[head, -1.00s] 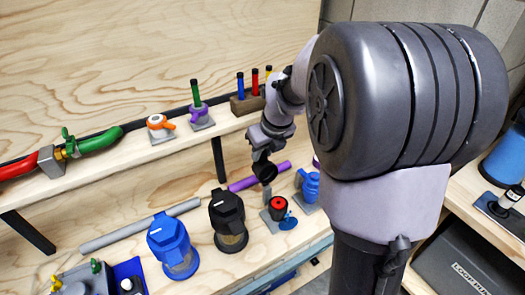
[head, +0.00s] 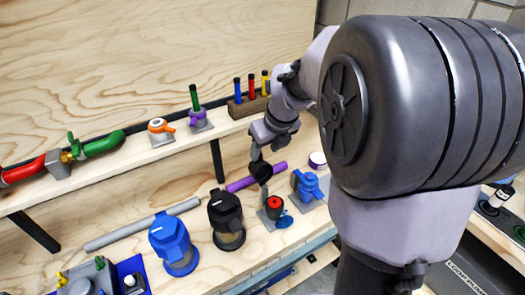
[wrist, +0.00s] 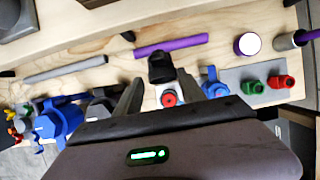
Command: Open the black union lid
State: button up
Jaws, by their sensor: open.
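A black lid (wrist: 161,68) stands up near the middle of the wrist view, behind a pale fitting with a red round end (wrist: 168,98). In the head view the black lid (head: 262,172) is a dark round shape over the red fitting (head: 274,206). My gripper (wrist: 160,96) is open and empty, its two grey fingers to the left and right of the red fitting and pointing towards the lid. I cannot tell whether a finger touches the lid. In the head view my gripper hangs just above it, its fingers partly hidden.
A black-capped housing (head: 226,212) and a blue-capped housing (head: 170,240) stand to the left. A blue fitting (head: 307,187) is close on the right. A purple rod (head: 240,184) lies behind. A raised wooden shelf (head: 130,160) carries pipes and valves at the back.

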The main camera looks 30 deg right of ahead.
jog(key=p+v, duration=0.4)
jog(key=v, duration=0.9)
jog(key=shift+f, duration=0.1)
